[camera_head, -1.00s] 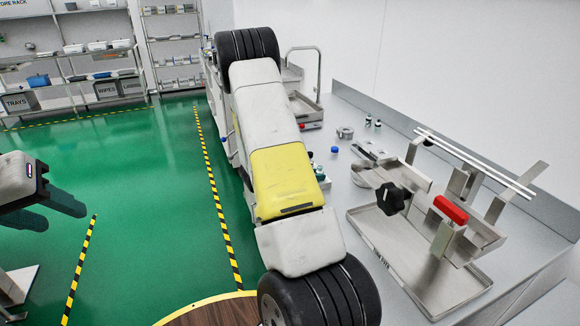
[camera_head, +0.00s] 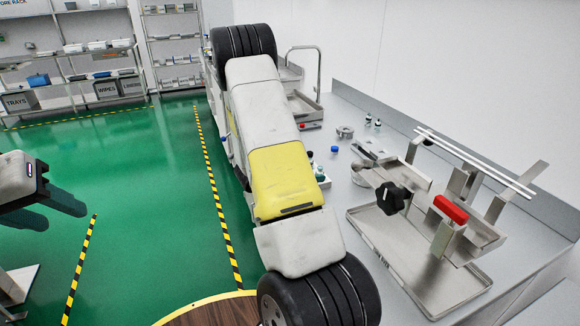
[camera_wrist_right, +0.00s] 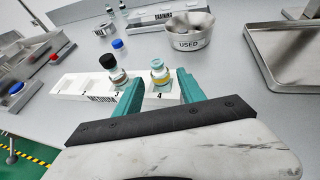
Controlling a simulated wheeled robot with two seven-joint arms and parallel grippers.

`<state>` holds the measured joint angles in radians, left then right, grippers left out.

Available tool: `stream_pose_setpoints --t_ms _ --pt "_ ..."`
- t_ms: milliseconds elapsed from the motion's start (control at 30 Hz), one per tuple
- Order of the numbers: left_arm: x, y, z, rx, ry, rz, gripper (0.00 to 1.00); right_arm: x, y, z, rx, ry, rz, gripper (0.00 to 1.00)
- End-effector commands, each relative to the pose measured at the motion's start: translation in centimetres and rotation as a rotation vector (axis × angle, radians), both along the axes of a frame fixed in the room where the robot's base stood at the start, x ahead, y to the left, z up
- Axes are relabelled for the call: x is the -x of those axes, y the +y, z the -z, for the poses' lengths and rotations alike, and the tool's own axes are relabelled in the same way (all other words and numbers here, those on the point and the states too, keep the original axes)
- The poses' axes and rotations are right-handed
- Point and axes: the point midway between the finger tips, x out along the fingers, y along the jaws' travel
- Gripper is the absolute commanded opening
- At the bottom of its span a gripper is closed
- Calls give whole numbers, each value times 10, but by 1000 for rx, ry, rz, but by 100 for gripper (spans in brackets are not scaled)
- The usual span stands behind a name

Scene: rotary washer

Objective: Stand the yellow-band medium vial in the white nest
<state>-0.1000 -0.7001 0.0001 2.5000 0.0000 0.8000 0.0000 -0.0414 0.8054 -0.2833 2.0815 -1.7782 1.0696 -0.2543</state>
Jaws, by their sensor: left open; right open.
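A black-capped vial (camera_wrist_right: 116,76) stands at position 3, close to the left finger. My right arm hides the right gripper in the head view. My left gripper (camera_head: 62,213) is open and empty over the green floor.
A steel bowl marked USED (camera_wrist_right: 188,34) stands beyond the rack. A steel tray (camera_head: 428,285) with a fixture, black knob (camera_head: 391,198) and red handle (camera_head: 451,209) occupies the bench at right.

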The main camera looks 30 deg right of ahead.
Motion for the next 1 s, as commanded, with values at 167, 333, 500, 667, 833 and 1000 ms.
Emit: stream_pose_setpoints --t_ms 167,333,500,667,833,1000 --pt "0 0 0 0 0 0 45 5 37 -16 0 -2 -5 47" --pt "0 0 0 0 0 0 45 11 69 -29 0 -2 -4 47" --pt "0 0 0 0 0 0 45 15 89 -37 0 -1 -2 47" --pt "0 0 0 0 0 0 45 21 95 -46 -21 -22 27 47" --pt "0 0 0 0 0 0 45 51 99 -73 -154 -148 188 47" --pt "0 0 0 0 0 0 45 94 118 -103 -372 -335 419 47"
